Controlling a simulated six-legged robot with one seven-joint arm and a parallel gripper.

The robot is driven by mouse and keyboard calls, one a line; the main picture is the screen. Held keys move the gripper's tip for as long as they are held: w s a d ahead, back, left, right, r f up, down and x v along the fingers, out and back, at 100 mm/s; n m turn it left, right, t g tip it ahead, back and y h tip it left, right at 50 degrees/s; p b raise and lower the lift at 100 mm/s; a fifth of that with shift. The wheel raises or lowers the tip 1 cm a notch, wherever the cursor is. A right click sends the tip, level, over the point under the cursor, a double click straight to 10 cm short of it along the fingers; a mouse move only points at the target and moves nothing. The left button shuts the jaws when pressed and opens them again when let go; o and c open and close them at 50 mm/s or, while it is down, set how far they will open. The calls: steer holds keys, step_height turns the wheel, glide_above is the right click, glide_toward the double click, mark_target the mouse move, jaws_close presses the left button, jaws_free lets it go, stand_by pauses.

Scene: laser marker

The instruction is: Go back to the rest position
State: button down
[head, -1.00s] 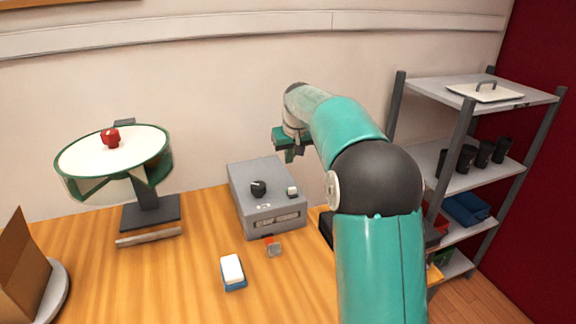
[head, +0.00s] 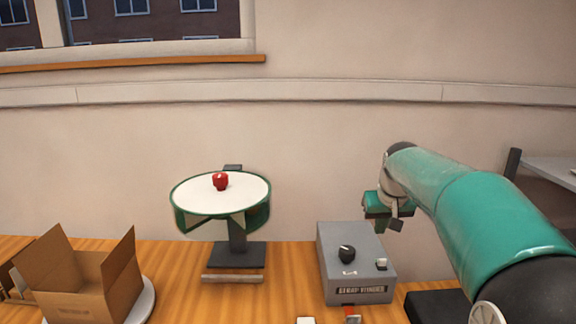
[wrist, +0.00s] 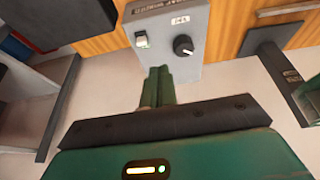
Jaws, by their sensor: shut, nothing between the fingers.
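My gripper (head: 389,222) is at the end of my green arm, above and behind the grey control box in the head view. In the wrist view its green fingers (wrist: 158,88) are together with nothing between them. The grey control box (head: 352,268) has a black knob and a small white switch on top; it also shows in the wrist view (wrist: 165,52), just past the fingertips. I cannot tell the exact gap between fingers and box.
A round white platform with a green rim (head: 220,198) carries a red object (head: 220,181). An open cardboard box (head: 85,280) stands on a white disc at the left. A shelf (head: 552,170) is at the right edge. Bare table (head: 180,262) lies between.

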steer(key=s+a+r, duration=0.1)
steer(key=s+a, duration=0.2)
steer(key=s, duration=0.5)
steer(key=s+a+r, duration=0.1)
steer(key=s+a, duration=0.2)
steer(key=s, duration=0.5)
steer(key=s+a+f, duration=0.1)
steer(key=s+f, duration=0.2)
steer(key=s, duration=0.5)
steer(key=s+a+f+t, duration=0.1)
steer(key=s+f, duration=0.3)
steer(key=s, duration=0.3)
steer(key=shift+s+f, duration=0.2)
steer(key=shift+s, duration=0.2)
